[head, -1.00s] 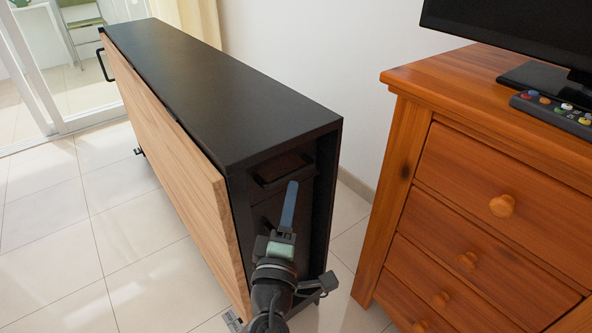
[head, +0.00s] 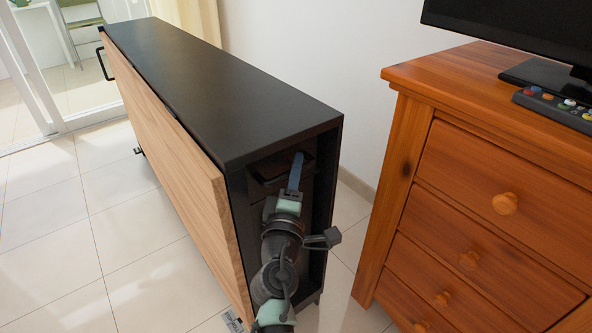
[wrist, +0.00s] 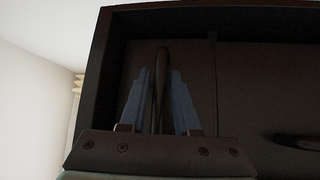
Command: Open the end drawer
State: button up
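The end drawer (wrist: 195,75) is the dark upper drawer in the narrow end of the black cabinet, and it looks shut. Its bar handle (head: 268,181) shows in the head view, partly hidden by my gripper (head: 296,165), which is at the drawer front. In the wrist view the handle (wrist: 161,75) appears between the two blue fingers of my gripper (wrist: 159,95). The fingers are apart, with gaps visible beside the handle. How deep the handle sits between them is hard to tell.
A second handle (wrist: 298,142) lies on the drawer below. The cabinet's wood panel (head: 165,150) runs along its left side. A wooden chest of drawers (head: 450,180) stands close on the right. Tiled floor (head: 120,250) at the left is clear.

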grip_shut()
dwell(1.1)
